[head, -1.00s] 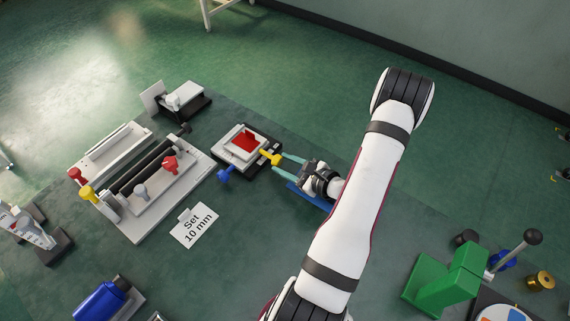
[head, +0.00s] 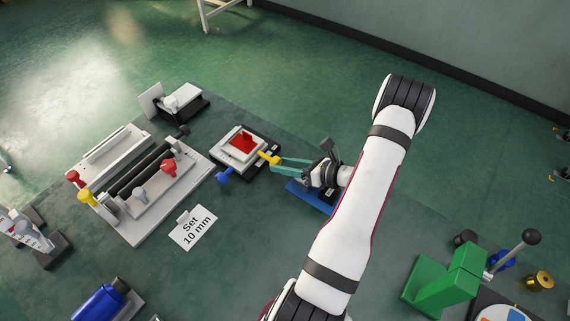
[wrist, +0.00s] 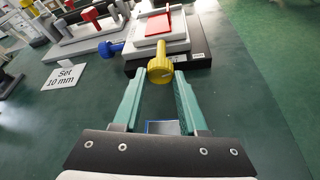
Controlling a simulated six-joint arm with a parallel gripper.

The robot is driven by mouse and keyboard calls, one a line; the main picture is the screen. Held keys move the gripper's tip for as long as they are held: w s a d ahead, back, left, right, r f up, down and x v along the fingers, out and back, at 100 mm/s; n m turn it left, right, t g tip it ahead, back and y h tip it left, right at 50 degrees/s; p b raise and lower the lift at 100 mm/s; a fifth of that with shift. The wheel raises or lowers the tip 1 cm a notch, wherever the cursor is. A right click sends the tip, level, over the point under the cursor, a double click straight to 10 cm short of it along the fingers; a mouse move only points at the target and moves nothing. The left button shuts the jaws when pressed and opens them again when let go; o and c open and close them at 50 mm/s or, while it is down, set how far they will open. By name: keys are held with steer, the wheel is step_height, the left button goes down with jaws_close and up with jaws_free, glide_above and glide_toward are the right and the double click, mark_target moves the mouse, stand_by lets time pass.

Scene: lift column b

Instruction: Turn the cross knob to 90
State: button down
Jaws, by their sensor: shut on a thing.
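The yellow knob (head: 268,158) sticks out of the right side of a two-axis stage (head: 245,150) with a white top, a red block and a black base. In the wrist view the yellow knob (wrist: 160,70) is ribbed and lies between the tips of my gripper's green fingers (wrist: 160,79). My gripper (head: 279,161) is shut on this knob in the head view. A blue knob (head: 224,175) is on the stage's front side. I cannot tell which of the two is the cross knob, and no angle marking is readable.
A blue plate (head: 309,198) lies beneath my gripper. A card reading "Set 10 mm" (head: 194,227) lies in front of the stage. A grey fixture (head: 140,190) with red, yellow and grey knobs stands to the left. A green block (head: 450,277) is at front right.

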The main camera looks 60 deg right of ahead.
stand_by(0.4)
steer(key=shift+c, duration=2.2)
jaws_free()
steer(key=v, duration=1.5)
steer(key=shift+s+d+r, duration=0.1)
steer(key=shift+s+d, duration=0.05)
steer(key=shift+s, duration=0.2)
